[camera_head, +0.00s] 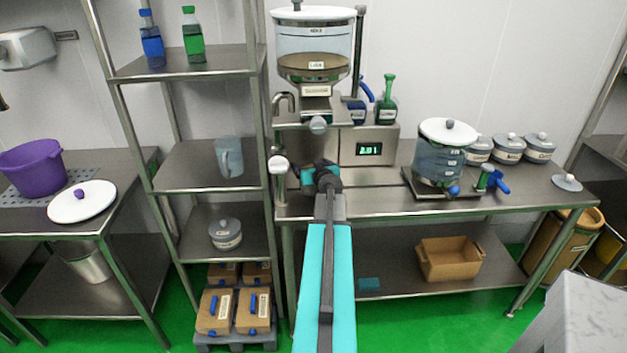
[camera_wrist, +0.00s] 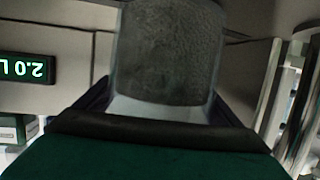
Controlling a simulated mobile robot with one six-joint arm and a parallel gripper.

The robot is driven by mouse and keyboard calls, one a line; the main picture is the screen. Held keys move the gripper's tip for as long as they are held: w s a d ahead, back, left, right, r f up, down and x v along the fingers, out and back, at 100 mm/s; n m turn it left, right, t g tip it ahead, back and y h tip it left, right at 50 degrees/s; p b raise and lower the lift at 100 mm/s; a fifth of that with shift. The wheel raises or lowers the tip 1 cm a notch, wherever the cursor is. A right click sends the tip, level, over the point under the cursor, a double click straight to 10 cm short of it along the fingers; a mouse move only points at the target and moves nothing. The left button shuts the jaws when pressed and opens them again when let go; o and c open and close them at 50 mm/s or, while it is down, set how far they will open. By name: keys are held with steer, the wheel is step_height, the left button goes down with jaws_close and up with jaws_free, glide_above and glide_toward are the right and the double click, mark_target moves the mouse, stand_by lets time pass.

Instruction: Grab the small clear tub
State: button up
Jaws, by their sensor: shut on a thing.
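My gripper (camera_head: 320,176) is at the front of the dispenser, above the steel bench. In the wrist view, a grey, see-through-edged shape with rounded corners fills the upper middle, which appears to be the small clear tub (camera_wrist: 165,60). My gripper (camera_wrist: 158,112) is shut on it. The dark pads and the green body of the gripper cover the tub's near part. In the head view my arm and gripper hide the tub almost wholly, so its tilt and its contact with the bench cannot be told.
The dispenser (camera_head: 314,52) rises behind my gripper, with a lit display (camera_head: 369,149) to its right. A white knob (camera_head: 278,165) stands close on the left. A large lidded clear container (camera_head: 438,160) and grey lidded pots (camera_head: 508,150) stand further right. A shelf rack (camera_head: 200,62) is left.

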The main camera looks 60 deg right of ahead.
steer(key=shift+r, duration=0.2)
steer(key=shift+r+b, duration=0.3)
steer(key=shift+r, duration=0.85)
steer(key=s+a+r+b, duration=0.1)
steer(key=s+a+b, duration=0.1)
steer(key=s, duration=0.4)
steer(key=s+a+r+b, duration=0.1)
steer(key=s+a+b, duration=0.2)
steer(key=s+b, duration=0.2)
steer(key=shift+s+a, duration=0.35)
steer(key=shift+s, duration=0.25)
steer(key=b, duration=0.3)
steer(key=shift+s+a, duration=0.1)
steer(key=shift+s, duration=0.05)
steer(key=b, duration=0.3)
steer(key=s+b, duration=0.1)
steer(key=b, duration=0.2)
steer(key=shift+s+a, duration=0.1)
steer(key=shift+a, duration=0.2)
steer(key=shift+s+a+r+b, duration=0.25)
steer(key=shift+s+b, duration=0.1)
steer(key=shift+b, duration=0.8)
